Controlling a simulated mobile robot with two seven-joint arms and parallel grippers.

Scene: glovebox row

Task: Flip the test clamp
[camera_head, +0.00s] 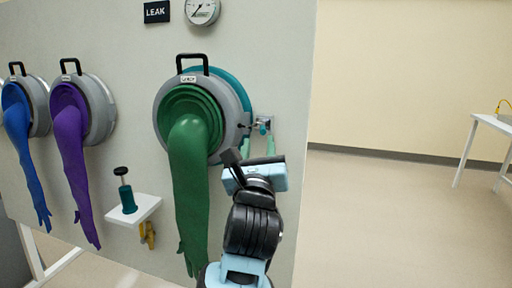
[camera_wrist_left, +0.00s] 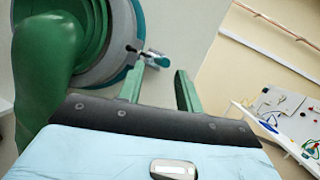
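The test clamp (camera_head: 263,124) appears to be the small metal and teal piece on the wall panel, at the right edge of the green glove's port. It also shows in the left wrist view (camera_wrist_left: 155,60), beyond the fingertips, beside the port ring. My left gripper (camera_head: 259,146) is just below it in the head view. Its two green fingers stand apart with nothing between them, as the left wrist view (camera_wrist_left: 158,80) also shows. The fingers look clear of the clamp. My right gripper is in neither view.
The green glove (camera_head: 190,185) hangs from its port (camera_head: 232,85), left of my left gripper. Purple (camera_head: 72,150) and blue (camera_head: 20,130) gloves hang farther left. A shelf (camera_head: 146,206) holds a teal pump (camera_head: 127,195). A gauge (camera_head: 202,10) is above.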

